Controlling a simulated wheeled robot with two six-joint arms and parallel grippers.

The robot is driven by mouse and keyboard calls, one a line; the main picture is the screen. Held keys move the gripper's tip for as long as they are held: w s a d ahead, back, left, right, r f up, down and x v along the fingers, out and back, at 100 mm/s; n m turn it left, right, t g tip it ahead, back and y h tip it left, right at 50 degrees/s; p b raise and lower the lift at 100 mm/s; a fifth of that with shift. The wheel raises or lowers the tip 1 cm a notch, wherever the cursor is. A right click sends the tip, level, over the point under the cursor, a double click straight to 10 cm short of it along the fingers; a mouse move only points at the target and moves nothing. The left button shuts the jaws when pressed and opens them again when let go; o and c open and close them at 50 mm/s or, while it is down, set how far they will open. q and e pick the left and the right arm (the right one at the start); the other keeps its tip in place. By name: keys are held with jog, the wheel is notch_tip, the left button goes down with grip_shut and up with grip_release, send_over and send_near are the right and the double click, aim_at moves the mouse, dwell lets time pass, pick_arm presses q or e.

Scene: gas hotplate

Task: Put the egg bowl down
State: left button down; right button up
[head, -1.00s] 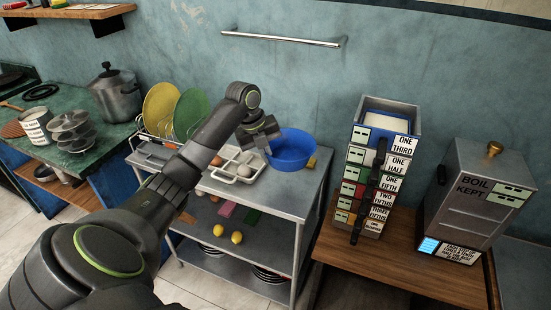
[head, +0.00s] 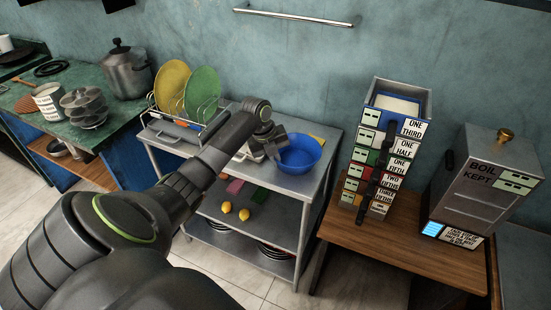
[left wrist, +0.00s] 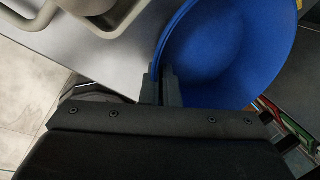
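The blue egg bowl (head: 300,160) is at the right part of the metal cart's top (head: 318,180). My left gripper (head: 272,152) is at the bowl's left rim. In the left wrist view, the bowl (left wrist: 225,50) fills the upper right, and the two narrow fingers (left wrist: 161,88) are close together with the rim running in between them. The part of the bowl's inside that I see looks empty. I cannot tell whether its base touches the cart top. My right gripper is not in view.
A yellow sponge (head: 318,140) is behind the bowl. A dish rack with plates (head: 172,85) stands left. The labelled drawer stack (head: 385,150) stands right, beyond a gap.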

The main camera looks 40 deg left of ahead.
pick_arm(q)
jog(key=shift+f, duration=0.15)
jog(key=c, duration=1.7)
grip_release()
jog(key=b+v, duration=0.1)
jog(key=v, duration=1.1)
jog(key=shift+r, duration=0.25)
